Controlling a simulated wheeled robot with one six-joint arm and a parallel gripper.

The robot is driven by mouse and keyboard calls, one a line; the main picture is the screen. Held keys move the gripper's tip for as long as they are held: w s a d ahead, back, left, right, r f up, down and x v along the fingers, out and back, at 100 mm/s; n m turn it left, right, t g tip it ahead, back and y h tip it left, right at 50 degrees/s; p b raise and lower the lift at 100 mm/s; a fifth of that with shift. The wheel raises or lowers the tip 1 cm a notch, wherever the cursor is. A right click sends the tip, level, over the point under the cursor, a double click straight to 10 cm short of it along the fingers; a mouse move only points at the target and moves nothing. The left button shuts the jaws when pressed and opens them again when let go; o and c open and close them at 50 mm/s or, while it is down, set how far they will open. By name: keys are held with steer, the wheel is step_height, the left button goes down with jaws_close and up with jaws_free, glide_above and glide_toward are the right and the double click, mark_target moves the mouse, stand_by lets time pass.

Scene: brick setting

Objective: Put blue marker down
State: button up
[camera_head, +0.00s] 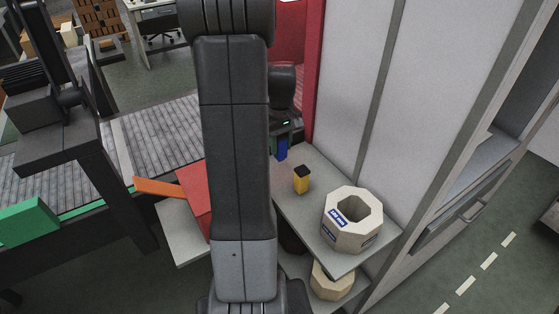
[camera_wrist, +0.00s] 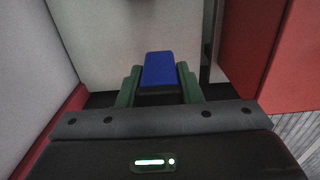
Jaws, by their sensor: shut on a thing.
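The blue marker (camera_wrist: 160,70) is a short block with a blue top and a dark lower part. In the wrist view it sits between the two green fingers of my gripper (camera_wrist: 161,88), which is shut on it. In the head view the blue marker (camera_head: 281,150) shows below my gripper (camera_head: 284,133), at the far end of the grey shelf (camera_head: 302,217). My arm covers part of this area. I cannot tell whether the marker touches the shelf.
A yellow and black block (camera_head: 301,180) stands on the shelf near the marker. A pale octagonal ring (camera_head: 352,220) stands at the shelf's near end, with another ring (camera_head: 332,281) below. A white wall panel (camera_head: 352,80) borders the shelf. A red box (camera_head: 194,196) is left of my arm.

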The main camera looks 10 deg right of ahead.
mark_target(281, 160)
steer(key=shift+f, duration=3.25)
steer(key=o, duration=0.8)
step_height(281, 160, up, 12)
steer(key=shift+r, duration=0.15)
